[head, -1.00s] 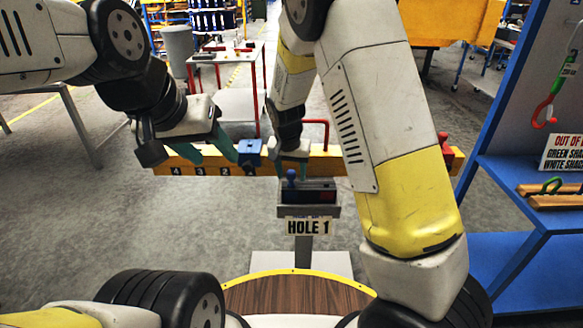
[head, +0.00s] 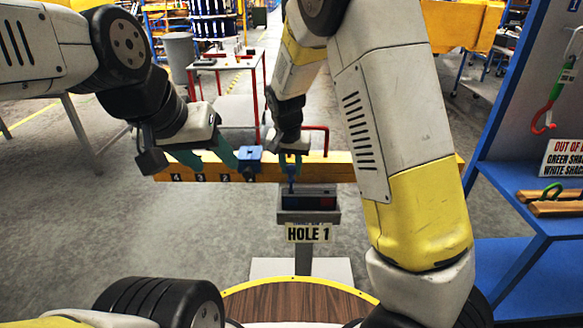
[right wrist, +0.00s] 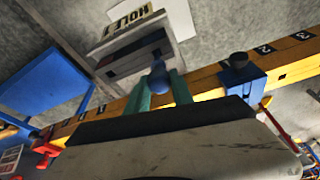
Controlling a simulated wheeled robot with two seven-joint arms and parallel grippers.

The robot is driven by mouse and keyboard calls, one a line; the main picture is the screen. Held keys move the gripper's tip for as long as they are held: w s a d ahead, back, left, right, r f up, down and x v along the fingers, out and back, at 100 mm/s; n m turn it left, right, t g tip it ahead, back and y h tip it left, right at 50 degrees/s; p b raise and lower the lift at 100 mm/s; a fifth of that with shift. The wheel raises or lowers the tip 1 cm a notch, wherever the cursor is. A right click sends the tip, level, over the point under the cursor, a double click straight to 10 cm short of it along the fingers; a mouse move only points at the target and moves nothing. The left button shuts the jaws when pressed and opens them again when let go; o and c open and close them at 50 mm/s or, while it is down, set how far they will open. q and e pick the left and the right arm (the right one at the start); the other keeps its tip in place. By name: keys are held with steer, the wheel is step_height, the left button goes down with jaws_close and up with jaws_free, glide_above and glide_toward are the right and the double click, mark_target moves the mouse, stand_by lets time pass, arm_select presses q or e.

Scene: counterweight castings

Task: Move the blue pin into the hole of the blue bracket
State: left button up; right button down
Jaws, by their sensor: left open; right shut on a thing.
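The blue pin (head: 292,184) is upright, gripped near its top by the teal fingers of my right gripper (head: 291,164), above the dark box on the HOLE 1 stand. Its round blue head (right wrist: 157,77) shows between those fingers in the right wrist view. Whether its lower end is clear of the box I cannot tell. The blue bracket (head: 250,157) sits on the yellow beam, left of the pin. In the right wrist view the bracket (right wrist: 243,80) has a dark round knob beside it; its hole is not clear. My left gripper (head: 220,166) is open by the beam, just left of the bracket.
The yellow beam (head: 335,169) runs across behind the box (head: 308,200), with number labels at its left. The HOLE 1 sign (head: 308,233) hangs on the stand's front. A red rail (head: 318,128) rises behind. A blue shelf (head: 525,215) stands at right.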

step_height(320, 180, up, 6)
steer(key=shift+r, duration=0.1)
step_height(320, 180, up, 7)
stand_by(1.1)
stand_by(0.6)
